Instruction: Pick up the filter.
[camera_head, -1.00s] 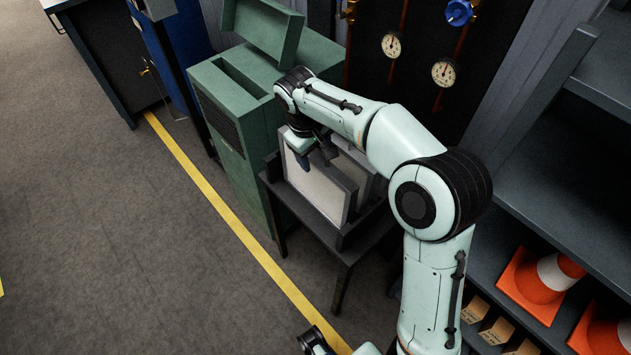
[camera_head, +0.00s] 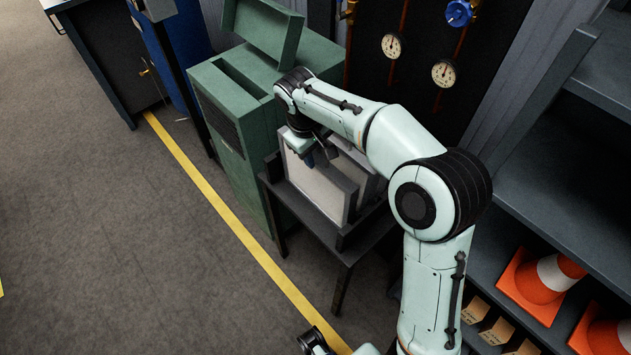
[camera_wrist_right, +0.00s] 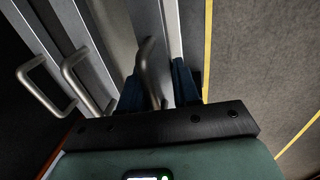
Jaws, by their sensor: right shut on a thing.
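The filter (camera_head: 318,188) is a pale flat panel with a grey frame, standing upright at the front of a dark stand (camera_head: 296,204). My right gripper (camera_head: 308,158) is at its top edge, pointing down. In the right wrist view my right gripper (camera_wrist_right: 158,88) has its blue fingers shut around the filter's curved metal handle (camera_wrist_right: 150,62). The filter still stands in the stand, and I see no gap under it. More panels stand beside it, two with free handles (camera_wrist_right: 45,82) in the wrist view. My left gripper cannot be made out.
A green cabinet (camera_head: 228,130) with a raised lid (camera_head: 262,28) stands left of the stand. Behind are pipes with gauges (camera_head: 391,46). Shelves (camera_head: 540,190) with traffic cones (camera_head: 540,285) are at the right. The floor left of the yellow line (camera_head: 215,198) is clear.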

